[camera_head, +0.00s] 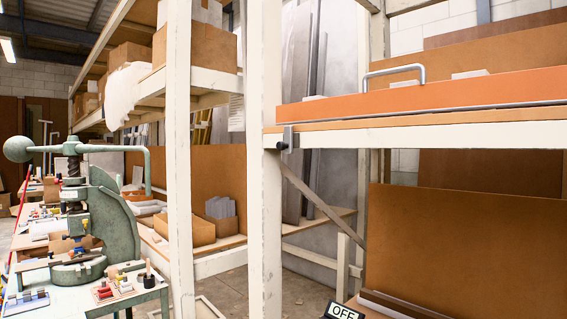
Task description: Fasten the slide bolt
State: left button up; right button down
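A small grey metal fitting (288,137), which looks like the slide bolt, sits at the white post where it meets the shelf's front edge, right of the picture's middle. It has an upright plate and a small dark round part at its lower left. It is too small to tell whether the bolt is slid across. Just above it is the left end of an orange panel (440,98) with a grey bar handle (394,72), lying along the white-edged shelf (430,137). Neither of my grippers is in view.
A green fly press (100,205) with a ball-ended arm stands on a white bench at left, with small parts (113,288) in front. White posts (265,200) rise in the middle. Cardboard boxes (185,227) fill the shelves behind. An OFF sign (343,312) shows at the bottom.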

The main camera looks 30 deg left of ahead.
aim_at(287, 145)
jog(key=u, duration=0.95)
jog(key=k, duration=0.45)
jog(key=u, duration=0.55)
jog(key=i, duration=1.2)
jog(key=z, duration=0.25)
